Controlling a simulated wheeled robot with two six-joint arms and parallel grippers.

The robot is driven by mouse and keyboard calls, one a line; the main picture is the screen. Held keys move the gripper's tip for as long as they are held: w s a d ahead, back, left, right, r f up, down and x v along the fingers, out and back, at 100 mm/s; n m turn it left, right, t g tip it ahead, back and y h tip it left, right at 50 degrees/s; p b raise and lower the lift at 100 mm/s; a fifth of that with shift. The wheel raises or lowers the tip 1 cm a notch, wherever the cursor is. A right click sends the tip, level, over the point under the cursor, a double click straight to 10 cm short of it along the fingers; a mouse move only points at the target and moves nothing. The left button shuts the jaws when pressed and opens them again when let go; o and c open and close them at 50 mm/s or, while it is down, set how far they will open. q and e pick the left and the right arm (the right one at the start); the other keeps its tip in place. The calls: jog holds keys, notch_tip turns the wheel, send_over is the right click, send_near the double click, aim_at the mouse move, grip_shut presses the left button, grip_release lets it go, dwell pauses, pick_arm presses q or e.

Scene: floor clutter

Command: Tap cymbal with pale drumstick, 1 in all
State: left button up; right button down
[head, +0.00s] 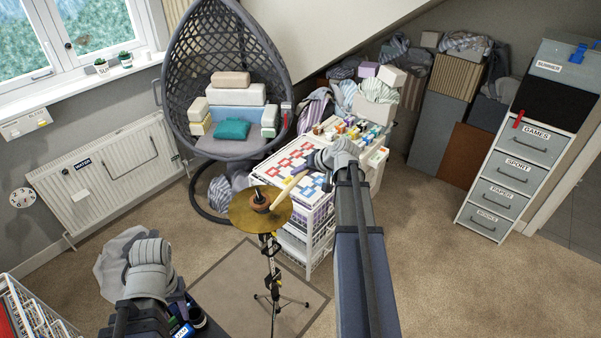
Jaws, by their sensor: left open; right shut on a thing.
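The brass cymbal (244,217) sits level on a thin black stand (268,262) with tripod legs, near the middle of the head view. A dark felt and wing nut top its centre. The pale drumstick (287,187) slants down left, its lower end over the cymbal's right side; I cannot tell whether it touches. My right gripper (312,166) is shut on the stick's upper end, right of and above the cymbal, its jaws partly hidden by the wrist. My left gripper (150,272) is at the lower left, away from the cymbal, open; its fingertips are hard to make out.
A white wire trolley (318,222) with a patterned top stands close behind the cymbal. A hanging egg chair (180,92) is behind, a radiator (105,170) at left, labelled drawers (520,172) at right. A flat mat (225,290) lies under the stand. Carpet at right is clear.

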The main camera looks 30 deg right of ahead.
pick_arm(q)
jog(key=shift+f+b, duration=0.35)
jog(key=shift+f, duration=0.4)
pick_arm(e)
jog(key=shift+f, duration=0.75)
pick_arm(q)
jog(key=shift+r, duration=0.1)
pick_arm(e)
jog(key=shift+r, duration=0.15)
notch_tip(320, 180, up, 6)
jog(key=p, duration=0.6)
pick_arm(q)
notch_tip(320, 180, up, 6)
jog(key=shift+f, duration=0.1)
jog(key=shift+s, duration=0.1)
pick_arm(e)
jog(key=shift+f, duration=0.2)
